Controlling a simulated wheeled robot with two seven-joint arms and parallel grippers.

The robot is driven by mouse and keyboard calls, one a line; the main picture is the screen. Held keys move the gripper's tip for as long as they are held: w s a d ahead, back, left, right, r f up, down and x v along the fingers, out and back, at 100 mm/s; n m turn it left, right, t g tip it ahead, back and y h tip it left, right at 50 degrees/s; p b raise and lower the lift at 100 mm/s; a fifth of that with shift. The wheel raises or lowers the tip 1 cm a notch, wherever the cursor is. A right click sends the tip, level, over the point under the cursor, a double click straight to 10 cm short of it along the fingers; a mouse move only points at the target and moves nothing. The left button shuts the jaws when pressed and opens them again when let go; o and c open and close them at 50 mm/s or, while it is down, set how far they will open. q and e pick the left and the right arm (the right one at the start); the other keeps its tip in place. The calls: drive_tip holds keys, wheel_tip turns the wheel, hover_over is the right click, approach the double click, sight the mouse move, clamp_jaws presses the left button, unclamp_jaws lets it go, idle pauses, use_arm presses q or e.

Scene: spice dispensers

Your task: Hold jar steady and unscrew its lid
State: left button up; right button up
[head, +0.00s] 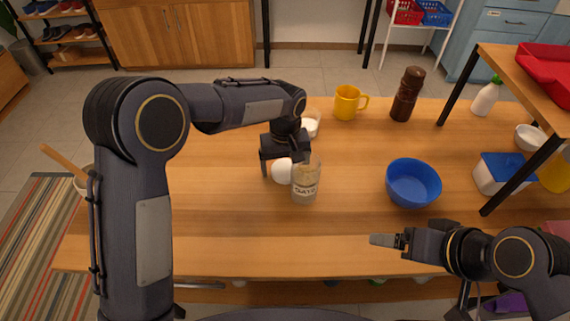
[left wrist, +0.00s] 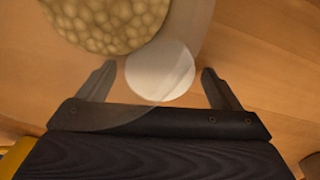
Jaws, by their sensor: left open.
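A clear glass jar (head: 305,184) with a label stands upright on the wooden table; its lumpy beige contents (left wrist: 108,22) show in the left wrist view. A smooth white rounded object (head: 281,171) is right beside the jar; I cannot tell whether it is the lid. My left gripper (head: 284,164) is open above this spot. In the left wrist view the white object (left wrist: 160,72) lies between its fingers, partly seen through the jar's glass. Neither finger visibly grips anything. My right gripper (head: 390,240) is near the table's front edge, apart from the jar, seen side-on.
A blue bowl (head: 413,183) stands right of the jar. A white-filled container (head: 311,124), yellow mug (head: 346,103) and brown grinder (head: 406,94) stand behind. A blue-lidded box (head: 498,174) and a raised shelf are at the right. The table's left half is mostly clear.

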sight(285, 168)
use_arm(q)
wheel_tip(285, 168, up, 12)
drive_tip(key=p, duration=0.1)
drive_tip(key=s+a+r+h, duration=0.2)
drive_tip(key=s+a+r, duration=0.2)
drive_tip(key=a, duration=0.5)
drive_tip(key=s+a+t+h, duration=0.2)
drive_tip(key=s+a+t, duration=0.1)
drive_tip(key=s+a, duration=0.95)
drive_tip(key=s+f+t, duration=0.3)
drive_tip(key=s+f, duration=0.1)
drive_tip(key=s, duration=0.6)
drive_tip(key=shift+m, duration=0.4)
drive_tip(key=r+p, duration=0.5)
drive_tip(key=shift+d+r+p, duration=0.3)
drive_tip(key=shift+d+p, duration=0.05)
